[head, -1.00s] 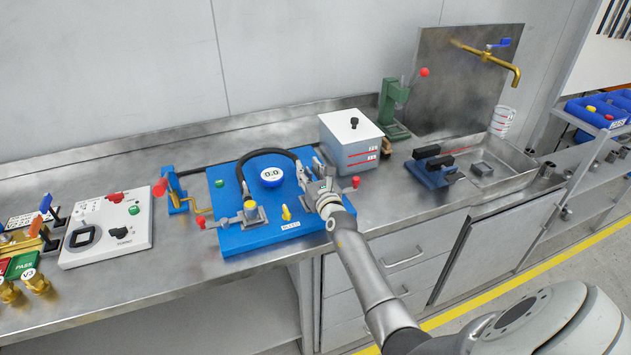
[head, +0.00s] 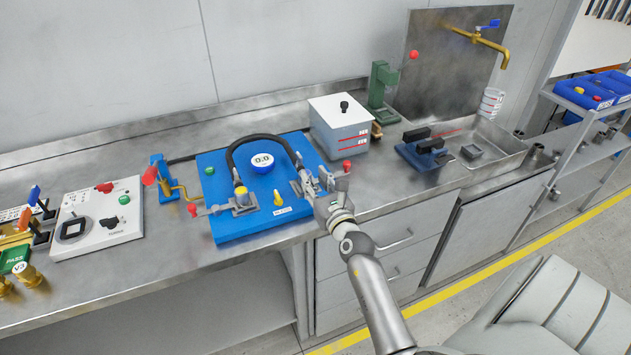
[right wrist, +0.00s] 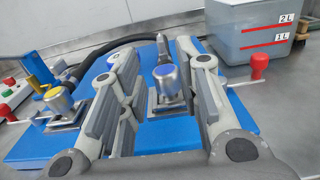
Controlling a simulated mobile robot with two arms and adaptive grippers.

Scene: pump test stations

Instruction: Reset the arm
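My right gripper (head: 325,181) is at the right end of the blue board (head: 232,222) on the steel bench. In the right wrist view its two fingers (right wrist: 160,95) are spread apart. A silver cylindrical fitting with a blue top (right wrist: 167,78) stands between them in the picture, with a gap visible on both sides. No held object shows. A second fitting with a yellow top (head: 241,192) stands on the board's left part; it also shows in the right wrist view (right wrist: 58,101). A black hose (head: 262,137) arches over the board. My left gripper is not in view.
A clear tank with a white lid (head: 340,125) stands behind the gripper. A red-knobbed lever (head: 347,166) is close on its right. A green press (head: 382,85), dark blocks (head: 425,150) and a sink (head: 500,150) lie further right. A white panel (head: 95,217) lies left.

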